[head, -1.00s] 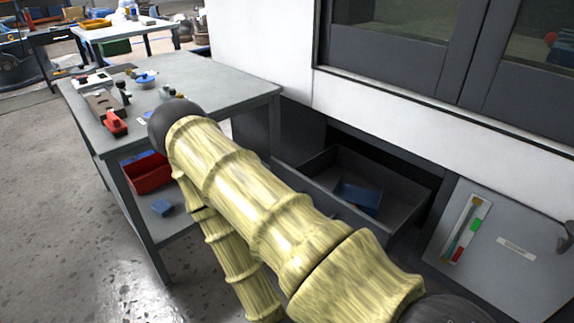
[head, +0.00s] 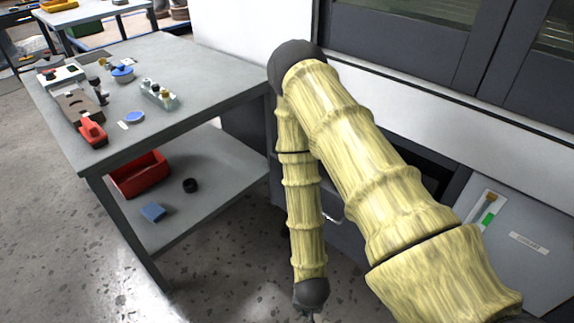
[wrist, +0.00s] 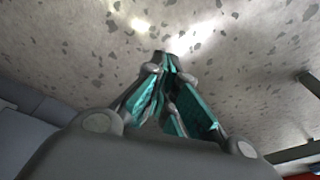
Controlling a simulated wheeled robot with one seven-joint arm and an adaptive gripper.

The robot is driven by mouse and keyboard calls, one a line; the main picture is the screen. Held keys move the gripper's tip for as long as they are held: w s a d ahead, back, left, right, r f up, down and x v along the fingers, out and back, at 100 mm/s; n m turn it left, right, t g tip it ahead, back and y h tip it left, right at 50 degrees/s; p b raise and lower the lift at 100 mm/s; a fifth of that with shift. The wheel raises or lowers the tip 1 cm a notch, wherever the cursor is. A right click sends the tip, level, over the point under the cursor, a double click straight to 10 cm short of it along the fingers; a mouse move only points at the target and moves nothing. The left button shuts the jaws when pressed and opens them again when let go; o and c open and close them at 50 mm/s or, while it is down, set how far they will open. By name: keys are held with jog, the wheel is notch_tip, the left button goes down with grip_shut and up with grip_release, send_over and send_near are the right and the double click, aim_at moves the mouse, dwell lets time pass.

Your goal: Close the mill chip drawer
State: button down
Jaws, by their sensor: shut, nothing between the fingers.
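The chip drawer is low in the mill's dark base in the head view. Its grey front (head: 345,238) and a light handle (head: 332,217) show beside my arm. A dark opening (head: 428,172) shows right of my upper arm. My arm hides most of the drawer, so I cannot tell how far out it stands. My gripper (wrist: 165,62) is shut and empty, with its turquoise-lined fingers meeting over the speckled floor. In the head view only a bit of it shows at the bottom edge, below and left of the handle.
A grey workbench (head: 190,80) stands left, close to the drawer, with tools on top. Its lower shelf (head: 215,180) holds a red bin (head: 140,174) and a blue block (head: 153,212). A coolant panel (head: 545,255) is at right. Floor in front of the bench is clear.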

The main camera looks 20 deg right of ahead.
jog(key=w+d+r+m+t+h+p, duration=0.1)
jog(key=w+r+m+h+p, duration=0.15)
jog(key=w+r+m, duration=0.65)
jog(key=w+r+m+t+h+p, duration=0.1)
jog(key=w+r+m+p, duration=0.3)
jog(key=w+m, duration=0.75)
jog(key=w+r+m+g+p, duration=0.1)
jog(key=w+r+m, duration=0.3)
jog(key=r+m, duration=0.3)
jog(key=w+r+m+p, duration=0.2)
jog(key=w+r+m, duration=0.1)
jog(key=r+m, duration=0.35)
jog(key=w+r+m+g+p, duration=0.1)
jog(key=w+r+m, duration=0.3)
jog(key=r+m, duration=0.25)
jog(key=w+d+f+m+b, duration=0.1)
jog(key=w+d+f, duration=0.1)
jog(key=d+f, duration=0.4)
jog(key=shift+w+f, duration=0.35)
jog(key=shift+f, duration=1.3)
jog(key=shift+d, duration=0.15)
